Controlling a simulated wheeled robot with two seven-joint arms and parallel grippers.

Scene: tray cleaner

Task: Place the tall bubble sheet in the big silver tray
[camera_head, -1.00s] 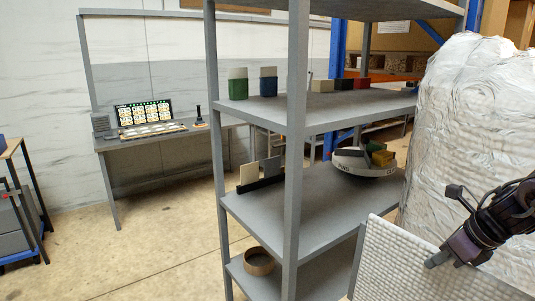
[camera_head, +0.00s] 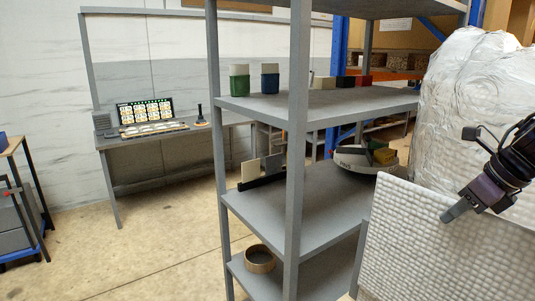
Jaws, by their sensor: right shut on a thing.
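The tall bubble sheet (camera_head: 430,250) is a large white dimpled panel at the lower right. It stands upright, a little tilted, and its lower part is cut off by the picture's bottom edge. My right gripper (camera_head: 452,212) is shut on the sheet's top edge, with the dark wrist and arm coming in from the right. My left gripper is not in view. I see nothing that I can clearly tell as the big silver tray.
A grey shelf unit (camera_head: 300,204) stands close in the middle, with boxes, a round white dish (camera_head: 358,163) and a brown ring (camera_head: 260,259). A large wrapped bundle (camera_head: 460,100) stands behind the sheet. A desk (camera_head: 165,138) is at the back left. Open floor (camera_head: 150,225) lies left.

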